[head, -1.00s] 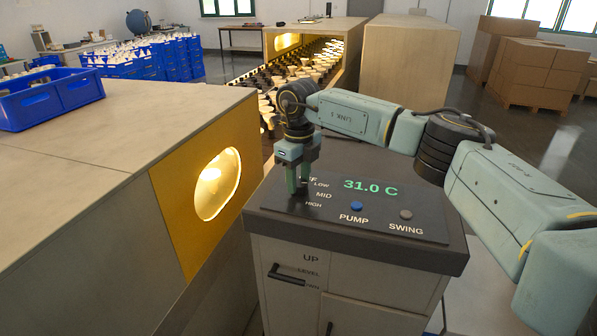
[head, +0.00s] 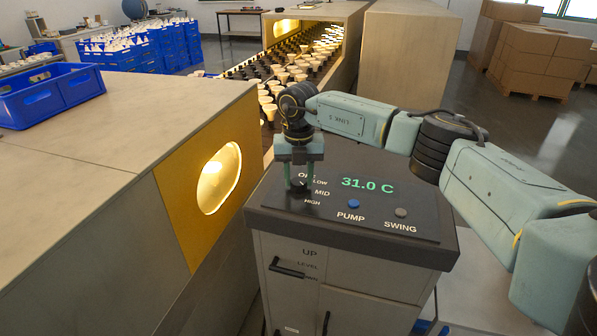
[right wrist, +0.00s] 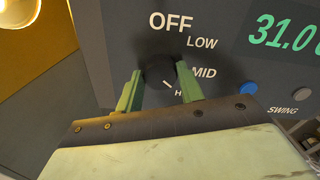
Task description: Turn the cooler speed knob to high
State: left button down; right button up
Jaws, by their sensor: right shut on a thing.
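The cooler's control panel (head: 385,216) carries a dark round speed knob (right wrist: 160,70) with the labels OFF, LOW, MID and HIGH around it. My right gripper (head: 299,184) points down at the knob and is shut on it, one finger on each side. In the right wrist view the fingers (right wrist: 160,82) flank the knob, and its white pointer mark faces the lower right, toward the partly hidden HIGH label. In the head view the fingers hide much of the knob. My left gripper is not in view.
The panel also has a green 31.0 C display (head: 367,185), a blue PUMP button (head: 353,203) and a grey SWING button (head: 401,212). A cabinet with a lit round window (head: 219,178) stands close on the left.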

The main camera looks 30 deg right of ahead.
aim_at(298, 180)
jog(key=shift+m, duration=0.6)
jog(key=o, duration=1)
notch_tip(298, 180, up, 13)
jog(key=shift+r+b, duration=0.2)
jog(key=shift+b, duration=0.3)
